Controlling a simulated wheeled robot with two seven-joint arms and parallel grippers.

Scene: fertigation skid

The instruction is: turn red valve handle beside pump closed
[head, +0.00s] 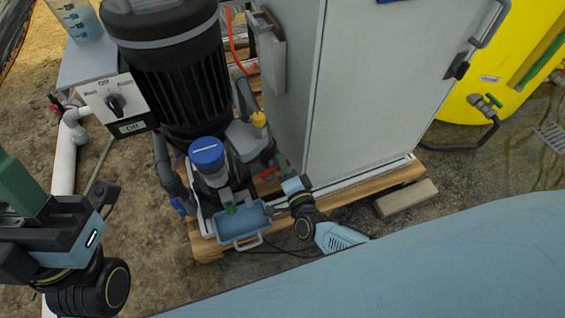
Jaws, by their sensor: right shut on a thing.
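The red valve handle (268,174) is a small red piece low beside the dark pump (180,75), between it and the grey cabinet. My left gripper (15,185) is large at the left edge, away from the valve. Its green finger is partly cut off, so its opening cannot be judged.
The grey cabinet (370,90) stands close right of my right gripper. A blue-capped filter (207,155) and a blue tray (238,222) are close on its left. A switch box (117,103) and white pipe (64,165) stand left. A yellow tank (500,60) is far right.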

